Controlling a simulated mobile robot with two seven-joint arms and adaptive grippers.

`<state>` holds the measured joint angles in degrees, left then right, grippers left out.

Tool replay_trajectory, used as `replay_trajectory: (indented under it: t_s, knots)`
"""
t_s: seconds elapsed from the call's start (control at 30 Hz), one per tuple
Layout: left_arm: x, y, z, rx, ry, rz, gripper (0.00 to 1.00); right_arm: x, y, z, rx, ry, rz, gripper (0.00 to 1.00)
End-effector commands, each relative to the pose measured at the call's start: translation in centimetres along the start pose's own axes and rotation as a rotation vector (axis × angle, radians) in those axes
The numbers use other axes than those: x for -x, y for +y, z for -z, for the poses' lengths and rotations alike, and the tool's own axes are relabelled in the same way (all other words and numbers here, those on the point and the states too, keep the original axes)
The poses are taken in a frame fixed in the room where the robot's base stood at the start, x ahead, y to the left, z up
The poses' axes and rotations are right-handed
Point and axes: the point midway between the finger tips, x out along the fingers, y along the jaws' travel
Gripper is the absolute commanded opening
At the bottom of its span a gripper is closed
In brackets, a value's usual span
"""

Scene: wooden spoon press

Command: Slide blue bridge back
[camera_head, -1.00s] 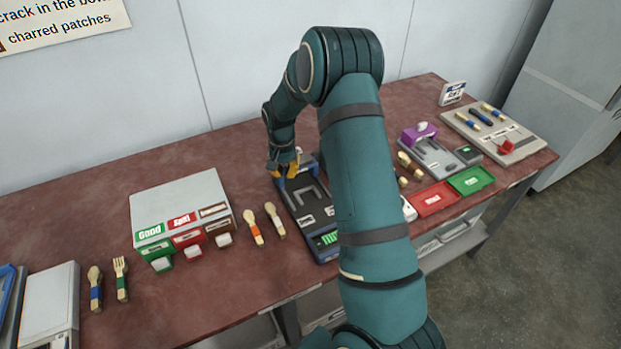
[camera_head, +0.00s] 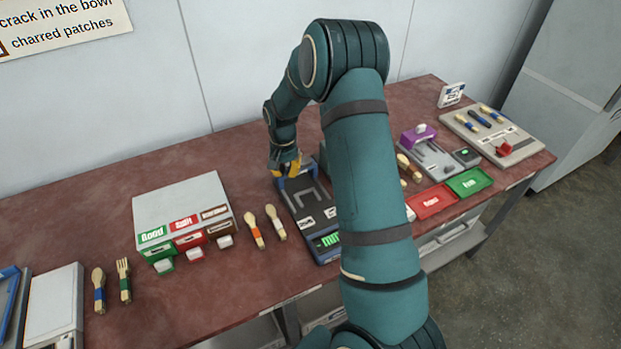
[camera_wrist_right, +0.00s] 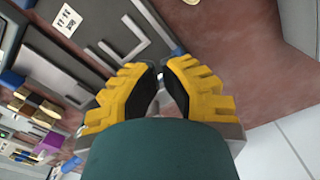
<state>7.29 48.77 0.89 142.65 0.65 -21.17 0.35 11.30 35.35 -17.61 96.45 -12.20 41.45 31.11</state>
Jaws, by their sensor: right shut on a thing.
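The blue bridge (camera_head: 282,184) is at the back end of the dark press device (camera_head: 302,207) on the table. My right gripper (camera_head: 286,168) reaches down over the bridge and hides much of it. In the right wrist view, the yellow fingers of my right gripper (camera_wrist_right: 160,84) are closed together on a small pale part between their tips, taken to be part of the bridge. A blue piece (camera_wrist_right: 178,51) shows just beyond the tips. The device has a pale U-shaped outline, and a green display at its front. My left gripper is not in view.
A sorting box (camera_head: 182,205) with coloured labels stands left of the device. Two spoons (camera_head: 256,232) lie between them. At the right are a purple-topped fixture (camera_head: 418,137), a red tray (camera_head: 432,201) and a green tray (camera_head: 469,182). My right arm hides the middle.

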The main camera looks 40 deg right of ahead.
Motion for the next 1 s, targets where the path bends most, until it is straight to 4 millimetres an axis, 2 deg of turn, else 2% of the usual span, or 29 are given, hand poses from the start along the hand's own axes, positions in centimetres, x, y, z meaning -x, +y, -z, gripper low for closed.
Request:
replay_trajectory:
  t_s: [0.6, 1.0]
  knots:
    - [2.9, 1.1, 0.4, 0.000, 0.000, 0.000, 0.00, 4.6, -0.1, 0.0, 0.001, 0.000, 0.001, 0.00]
    - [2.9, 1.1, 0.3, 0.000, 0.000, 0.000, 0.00, 4.6, 0.0, 0.0, 0.001, 0.000, 0.000, 0.00]
